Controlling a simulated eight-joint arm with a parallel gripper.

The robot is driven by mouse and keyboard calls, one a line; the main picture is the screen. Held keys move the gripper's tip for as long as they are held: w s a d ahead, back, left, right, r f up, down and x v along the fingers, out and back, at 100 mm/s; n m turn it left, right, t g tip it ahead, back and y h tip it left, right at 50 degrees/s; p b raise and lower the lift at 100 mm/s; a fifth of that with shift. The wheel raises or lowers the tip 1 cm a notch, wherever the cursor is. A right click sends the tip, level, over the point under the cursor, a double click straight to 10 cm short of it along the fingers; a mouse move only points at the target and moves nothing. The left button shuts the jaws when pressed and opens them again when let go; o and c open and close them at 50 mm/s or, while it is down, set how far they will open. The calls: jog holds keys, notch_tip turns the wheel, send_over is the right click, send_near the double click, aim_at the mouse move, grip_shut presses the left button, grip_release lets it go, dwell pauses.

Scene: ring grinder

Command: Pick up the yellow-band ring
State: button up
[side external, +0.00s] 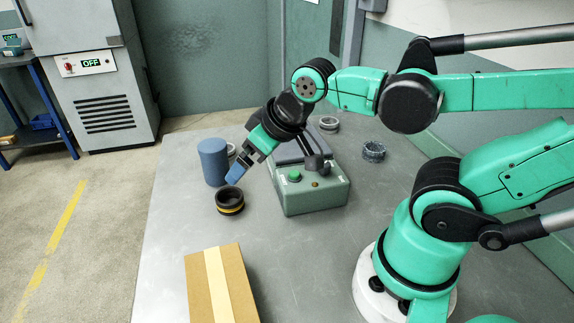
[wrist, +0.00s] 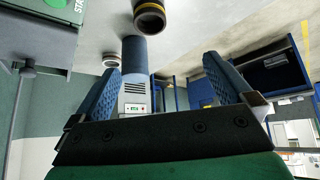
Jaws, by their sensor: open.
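The yellow-band ring (side external: 230,203) is black with a yellow stripe and lies flat on the grey table, in front of the blue cylinder. It also shows at the top edge of the wrist view (wrist: 150,16), partly cut off. My gripper (side external: 237,172) is tilted down to the left, with its blue fingertips a little above and behind the ring, apart from it. In the wrist view my gripper's (wrist: 163,66) two blue fingers are spread wide with nothing held between them.
The blue cylinder (side external: 213,161) stands close to the left of my gripper, with a white mug or ring (side external: 230,149) behind it. A green control box (side external: 313,193) is to the right. A cardboard box (side external: 205,280) is in front. Two grey rings (side external: 373,151) (side external: 329,124) lie farther back.

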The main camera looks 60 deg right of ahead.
jog(key=n, duration=0.1)
jog(key=n+g+h, duration=0.3)
jog(key=n+h, duration=0.2)
jog(key=n, duration=0.5)
send_near(235, 192)
jog(key=r, duration=0.3)
jog(key=shift+w, duration=0.35)
jog(key=f+n+h, duration=0.1)
jog(key=w+a+f+n+h, duration=0.1)
jog(key=n, duration=0.1)
jog(key=w+f+n+g+h, duration=0.1)
jog(key=n+h, duration=0.1)
jog(key=shift+w+a+f, duration=0.1)
jog(key=shift+a+f, duration=0.05)
jog(key=shift+f, duration=0.25)
jog(key=f+n+h, duration=0.1)
jog(key=a+f+n+h, duration=0.1)
jog(key=f+n+h, duration=0.1)
jog(key=shift+s+a+f, duration=0.25)
jog(key=shift+s+a, duration=0.05)
jog(key=shift+s, duration=0.05)
jog(key=shift+s+a+f+n+h, duration=0.15)
jog(key=shift+s+f+n+h, duration=0.1)
jog(key=shift+f+n+h, duration=0.25)
jog(key=shift+x, duration=2.8)
jog(key=c, duration=1.4)
